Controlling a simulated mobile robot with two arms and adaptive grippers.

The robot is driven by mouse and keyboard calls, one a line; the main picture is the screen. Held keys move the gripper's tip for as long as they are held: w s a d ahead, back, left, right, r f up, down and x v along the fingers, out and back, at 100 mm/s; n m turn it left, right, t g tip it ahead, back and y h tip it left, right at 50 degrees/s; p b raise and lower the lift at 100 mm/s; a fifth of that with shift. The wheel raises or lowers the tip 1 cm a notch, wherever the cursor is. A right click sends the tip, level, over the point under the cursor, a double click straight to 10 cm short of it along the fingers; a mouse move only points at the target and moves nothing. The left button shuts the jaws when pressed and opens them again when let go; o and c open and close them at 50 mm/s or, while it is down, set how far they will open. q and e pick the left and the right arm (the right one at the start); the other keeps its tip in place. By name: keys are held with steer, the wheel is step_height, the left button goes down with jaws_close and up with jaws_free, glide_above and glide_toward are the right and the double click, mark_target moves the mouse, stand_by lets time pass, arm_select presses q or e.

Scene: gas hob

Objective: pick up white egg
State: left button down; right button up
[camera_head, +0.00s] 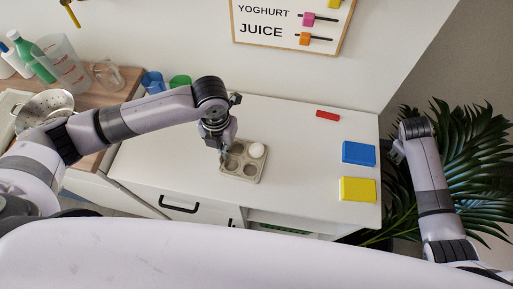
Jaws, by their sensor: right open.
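A white egg (257,150) sits in the far right cup of a small beige egg tray (239,176) on the white worktop. The tray's other cups look empty, though the far left one is partly covered by my gripper. My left gripper (223,154) points down at the tray's far left corner, left of the egg and apart from it. Its fingers are small and dark, and I cannot tell whether they are open. My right gripper (396,153) is open and empty, off the right side of the worktop near the plant.
A red block (327,115), a blue sponge (358,153) and a yellow sponge (357,189) lie to the right. Blue (153,82) and green (180,82) cups, a glass jug (108,75) and a colander (45,107) stand left. The worktop between tray and sponges is clear.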

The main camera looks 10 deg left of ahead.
steer(key=w+a+r+y, duration=0.1)
steer(key=a+r, duration=0.2)
steer(key=a, duration=0.1)
steer(key=w+a+r, duration=0.1)
steer(key=a+r, duration=0.3)
steer(key=a, duration=0.1)
steer(key=w+a+r+n+y, duration=0.1)
steer(key=a+r, duration=0.2)
steer(key=a, duration=0.2)
steer(key=shift+w+a+r+y, duration=0.2)
steer(key=shift+w+a+y, duration=0.1)
steer(key=shift+w, duration=0.1)
steer(key=s+a+r+n+y, duration=0.15)
steer(key=a+r, duration=0.25)
steer(key=a, duration=1)
steer(key=n+g+y, duration=0.2)
steer(key=n+g, duration=0.1)
steer(key=n, duration=0.2)
glide_toward(258, 146)
steer(key=shift+n, duration=0.25)
steer(key=f, duration=0.3)
steer(key=s+f, duration=0.1)
steer(key=shift+a+f, duration=0.3)
steer(key=shift+f, duration=0.1)
steer(key=shift+w+a+f, duration=0.15)
steer(key=shift+f, duration=0.85)
steer(key=shift+w+a+f, duration=0.2)
steer(key=shift+f, duration=0.75)
steer(key=shift+w+a+f, duration=0.15)
steer(key=shift+f, duration=0.85)
